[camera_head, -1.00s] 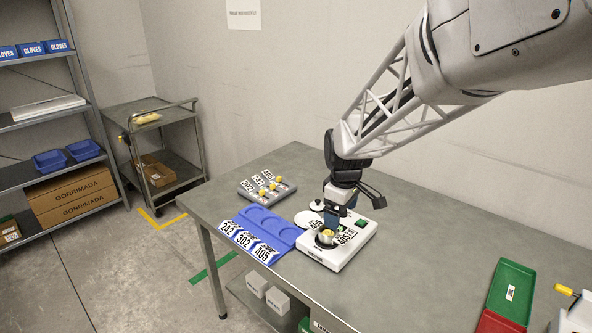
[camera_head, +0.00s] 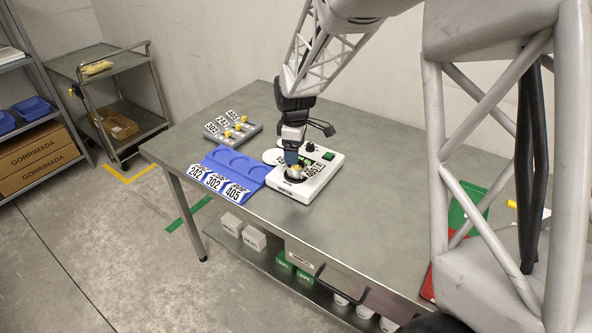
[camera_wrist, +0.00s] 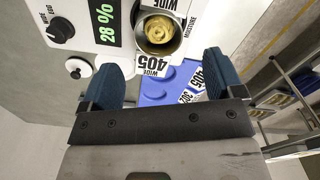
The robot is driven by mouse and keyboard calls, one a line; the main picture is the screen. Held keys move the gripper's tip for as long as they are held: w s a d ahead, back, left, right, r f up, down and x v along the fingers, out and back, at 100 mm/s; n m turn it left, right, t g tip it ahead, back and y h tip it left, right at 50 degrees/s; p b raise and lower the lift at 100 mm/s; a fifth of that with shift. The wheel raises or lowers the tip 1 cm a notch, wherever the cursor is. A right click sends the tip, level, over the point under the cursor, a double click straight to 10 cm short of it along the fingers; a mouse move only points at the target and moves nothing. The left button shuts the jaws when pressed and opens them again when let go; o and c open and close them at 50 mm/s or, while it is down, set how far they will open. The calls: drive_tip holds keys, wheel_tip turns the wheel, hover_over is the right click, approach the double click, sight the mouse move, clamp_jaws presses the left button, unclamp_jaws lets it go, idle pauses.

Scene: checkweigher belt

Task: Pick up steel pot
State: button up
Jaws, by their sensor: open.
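The steel pot (camera_wrist: 160,33) is a small round silver cup with yellowish contents, sitting in the round well of a white moisture meter (camera_wrist: 205,20). In the head view the pot (camera_head: 295,174) is small and partly covered by my gripper (camera_head: 291,158), which points down just above or around it. In the wrist view my gripper (camera_wrist: 163,66) is open, its two blue fingers spread wide, with the pot ahead of the gap between them. A "405 WIDE" label (camera_wrist: 153,66) shows beside the pot. Contact between fingers and pot cannot be told.
A blue tray (camera_head: 234,165) with round recesses and labels 242, 302 and 405 lies left of the meter. A grey rack (camera_head: 238,133) with yellow-topped pieces stands behind it. A green bin (camera_head: 462,215) is at right, partly behind my arm. The table's middle right is clear.

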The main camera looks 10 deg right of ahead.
sight(295, 167)
drive_tip(key=shift+f, duration=1.25)
drive_tip(key=shift+f, duration=0.15)
drive_tip(key=shift+f, duration=2.5)
drive_tip(key=shift+c, duration=0.5)
drive_tip(key=c, duration=0.9)
